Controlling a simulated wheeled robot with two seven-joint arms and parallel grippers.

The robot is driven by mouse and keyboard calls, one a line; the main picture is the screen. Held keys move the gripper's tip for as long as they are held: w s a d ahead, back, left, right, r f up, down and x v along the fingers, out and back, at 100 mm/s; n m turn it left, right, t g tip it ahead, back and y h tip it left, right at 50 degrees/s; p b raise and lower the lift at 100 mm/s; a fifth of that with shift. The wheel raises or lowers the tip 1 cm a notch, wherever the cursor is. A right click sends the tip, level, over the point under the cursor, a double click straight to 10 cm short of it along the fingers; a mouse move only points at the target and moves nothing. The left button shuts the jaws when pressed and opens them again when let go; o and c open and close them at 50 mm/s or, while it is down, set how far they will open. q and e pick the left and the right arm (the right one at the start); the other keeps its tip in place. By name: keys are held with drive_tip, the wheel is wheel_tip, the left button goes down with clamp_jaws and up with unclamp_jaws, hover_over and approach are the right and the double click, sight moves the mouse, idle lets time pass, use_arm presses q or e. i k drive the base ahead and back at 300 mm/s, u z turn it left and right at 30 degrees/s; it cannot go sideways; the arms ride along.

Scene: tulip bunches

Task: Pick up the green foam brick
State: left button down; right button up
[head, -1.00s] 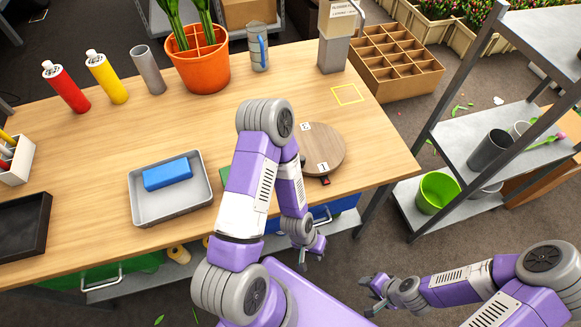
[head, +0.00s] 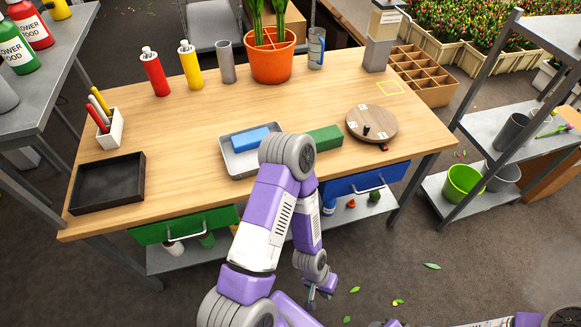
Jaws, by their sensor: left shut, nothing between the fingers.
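The green foam brick (head: 325,138) lies on the wooden table, between the grey tray and the round wooden turntable. My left forearm passes close in front of its left end. My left gripper (head: 311,297) hangs below and in front of the table edge, well away from the brick. It is shut and empty. Only a small dark part of what seems to be my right gripper (head: 386,323) shows at the bottom edge; its fingers cannot be made out.
A blue brick (head: 250,138) lies in the grey tray (head: 231,163), partly hidden by my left arm. The turntable (head: 384,122) stands right of the green brick. Green and blue drawers sit under the front edge.

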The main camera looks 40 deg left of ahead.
sight(332, 137)
drive_tip(key=k, duration=0.3)
drive_tip(key=u, duration=0.95)
